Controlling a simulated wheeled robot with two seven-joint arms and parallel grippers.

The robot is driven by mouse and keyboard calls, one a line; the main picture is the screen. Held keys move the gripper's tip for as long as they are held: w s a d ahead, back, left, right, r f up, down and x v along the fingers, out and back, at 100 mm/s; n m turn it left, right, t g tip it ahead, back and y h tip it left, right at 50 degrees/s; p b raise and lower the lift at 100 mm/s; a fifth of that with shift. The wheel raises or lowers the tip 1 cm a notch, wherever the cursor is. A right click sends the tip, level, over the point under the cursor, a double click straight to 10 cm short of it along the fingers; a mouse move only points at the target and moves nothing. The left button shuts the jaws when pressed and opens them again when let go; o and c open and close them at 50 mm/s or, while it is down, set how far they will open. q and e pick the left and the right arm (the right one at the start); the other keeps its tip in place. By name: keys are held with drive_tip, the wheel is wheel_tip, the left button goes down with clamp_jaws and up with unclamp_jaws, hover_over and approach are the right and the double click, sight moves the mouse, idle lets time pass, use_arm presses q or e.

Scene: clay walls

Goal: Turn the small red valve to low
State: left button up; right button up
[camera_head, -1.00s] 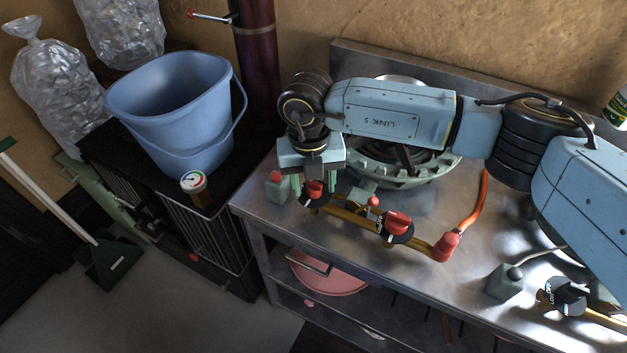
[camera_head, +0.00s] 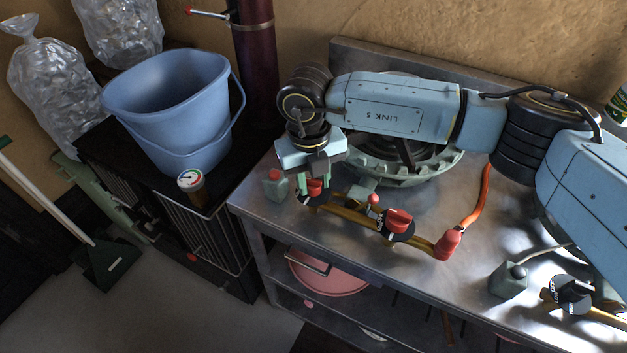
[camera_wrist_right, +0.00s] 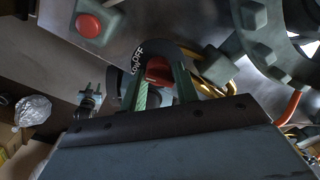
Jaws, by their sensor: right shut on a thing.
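The small red valve (camera_head: 315,187) is a red knob over a dark dial at the left end of a brass pipe on the steel counter. My right gripper (camera_head: 312,187) reaches down over it and is shut on its knob. In the right wrist view, the red knob (camera_wrist_right: 158,70) sits between the two green fingers (camera_wrist_right: 160,88), and the dial beside it shows "OFF" and "LOW" lettering. The fingers and gripper body hide part of the dial. A larger red valve (camera_head: 399,221) sits further right on the same pipe. My left gripper is not in view.
A burner with a ring-shaped stand (camera_head: 400,178) is behind the pipe, under my right arm. A red-capped box (camera_head: 275,184) stands close left of the gripper. An orange hose (camera_head: 479,200) joins the pipe's right end. A blue bucket (camera_head: 170,108) stands at left.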

sight(310, 186)
drive_tip(key=n+b, duration=0.1)
drive_tip(key=n, duration=0.1)
drive_tip(key=shift+n, duration=0.4)
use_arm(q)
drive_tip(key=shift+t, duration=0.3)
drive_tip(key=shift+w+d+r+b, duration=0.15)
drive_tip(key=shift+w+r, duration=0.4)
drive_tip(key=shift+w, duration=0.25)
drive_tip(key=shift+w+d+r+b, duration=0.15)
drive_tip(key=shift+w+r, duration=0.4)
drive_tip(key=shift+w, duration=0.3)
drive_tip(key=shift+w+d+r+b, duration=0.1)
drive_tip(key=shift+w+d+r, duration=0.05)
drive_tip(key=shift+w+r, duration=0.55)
use_arm(e)
drive_tip(key=shift+a+n, duration=0.1)
drive_tip(key=shift+n, duration=0.7)
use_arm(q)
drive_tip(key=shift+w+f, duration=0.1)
use_arm(e)
drive_tip(key=o, duration=0.9)
drive_tip(key=shift+r, duration=0.1)
